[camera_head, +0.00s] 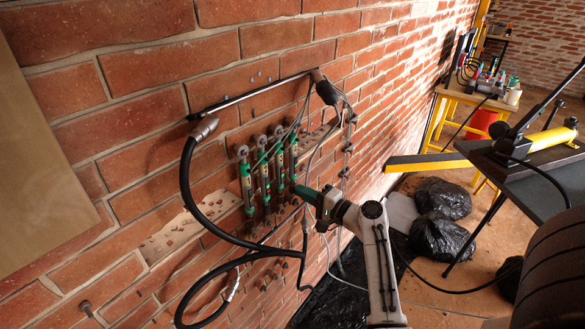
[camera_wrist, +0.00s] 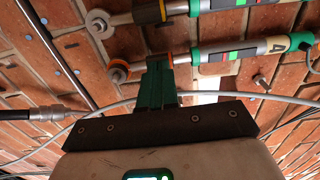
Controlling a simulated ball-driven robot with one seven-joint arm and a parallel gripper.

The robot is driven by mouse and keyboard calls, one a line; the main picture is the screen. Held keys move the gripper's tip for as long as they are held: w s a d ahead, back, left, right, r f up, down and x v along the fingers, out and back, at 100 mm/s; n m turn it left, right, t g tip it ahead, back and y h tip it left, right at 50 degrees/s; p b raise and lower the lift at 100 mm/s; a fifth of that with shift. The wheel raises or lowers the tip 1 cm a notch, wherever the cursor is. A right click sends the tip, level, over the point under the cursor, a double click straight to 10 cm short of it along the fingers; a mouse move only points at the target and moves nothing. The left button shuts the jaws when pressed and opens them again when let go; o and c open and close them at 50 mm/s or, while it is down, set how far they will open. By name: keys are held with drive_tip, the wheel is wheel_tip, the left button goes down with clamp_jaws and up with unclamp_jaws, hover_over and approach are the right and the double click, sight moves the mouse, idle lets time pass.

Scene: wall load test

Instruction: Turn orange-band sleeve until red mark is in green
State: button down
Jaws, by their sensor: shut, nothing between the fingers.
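In the head view my gripper (camera_head: 299,190) is at the lower right of the row of green gauges (camera_head: 263,172).
A second rod with a dark and yellow sleeve (camera_wrist: 150,12) runs close above. A grey cable (camera_wrist: 215,96) crosses near my fingers. Black hoses (camera_head: 188,180) hang left of the gauges on the brick wall. A yellow beam (camera_head: 425,162) and black bags (camera_head: 443,198) are at right.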

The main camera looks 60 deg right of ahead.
drive_tip(key=shift+s+d, duration=0.1)
drive_tip(key=shift+d, duration=0.25)
drive_tip(key=shift+s, duration=0.2)
idle(0.4)
drive_tip(key=shift+s+a, duration=0.15)
drive_tip(key=shift+s, duration=0.15)
drive_tip(key=shift+w+a, duration=0.1)
drive_tip(key=shift+a, duration=0.05)
drive_tip(key=shift+w+a, duration=0.25)
drive_tip(key=shift+a, duration=0.3)
drive_tip(key=shift+w+d, duration=0.1)
drive_tip(key=shift+w, duration=0.3)
idle(0.6)
